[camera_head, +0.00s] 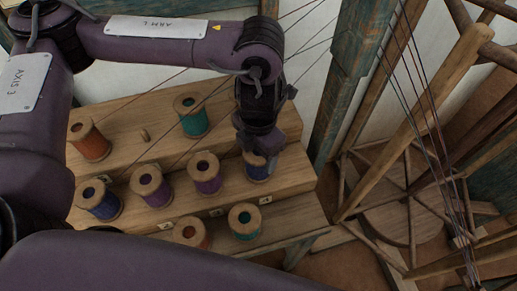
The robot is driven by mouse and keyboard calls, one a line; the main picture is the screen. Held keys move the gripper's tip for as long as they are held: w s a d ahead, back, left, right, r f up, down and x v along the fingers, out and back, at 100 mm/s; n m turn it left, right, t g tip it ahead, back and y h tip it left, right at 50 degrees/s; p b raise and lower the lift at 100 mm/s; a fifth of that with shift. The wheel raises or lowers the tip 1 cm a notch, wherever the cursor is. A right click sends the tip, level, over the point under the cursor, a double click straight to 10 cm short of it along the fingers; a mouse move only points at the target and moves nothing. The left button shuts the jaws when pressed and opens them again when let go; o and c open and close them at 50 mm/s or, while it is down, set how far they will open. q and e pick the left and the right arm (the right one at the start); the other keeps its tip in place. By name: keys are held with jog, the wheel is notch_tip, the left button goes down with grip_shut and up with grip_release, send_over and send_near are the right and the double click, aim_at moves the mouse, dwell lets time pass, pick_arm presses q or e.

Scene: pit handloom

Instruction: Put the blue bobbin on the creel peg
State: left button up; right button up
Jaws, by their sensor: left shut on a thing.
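My left gripper (262,148) points down at the right end of the stepped wooden creel (290,172). It is shut on a dark blue bobbin (257,172), whose top is partly hidden by the fingers. That bobbin is at the right end of a row on the middle step; I cannot tell whether it touches the step. Another blue bobbin (103,204) stands at the left end of this row. My right gripper is not in view.
Purple bobbins (152,194) stand in the middle row. An orange bobbin (191,239) and a teal bobbin (246,229) stand on the lower front step. Thin threads cross above the creel. A teal wooden post (344,80) and a spoked wooden wheel (405,205) stand to the right.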

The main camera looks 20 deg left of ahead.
pick_arm(q)
jog(key=o, duration=1)
jog(key=shift+o, duration=0.6)
jog(key=shift+o, duration=0.2)
jog(key=shift+o, duration=0.9)
jog(key=shift+r, duration=0.1)
notch_tip(320, 180, up, 7)
jog(key=p, duration=0.7)
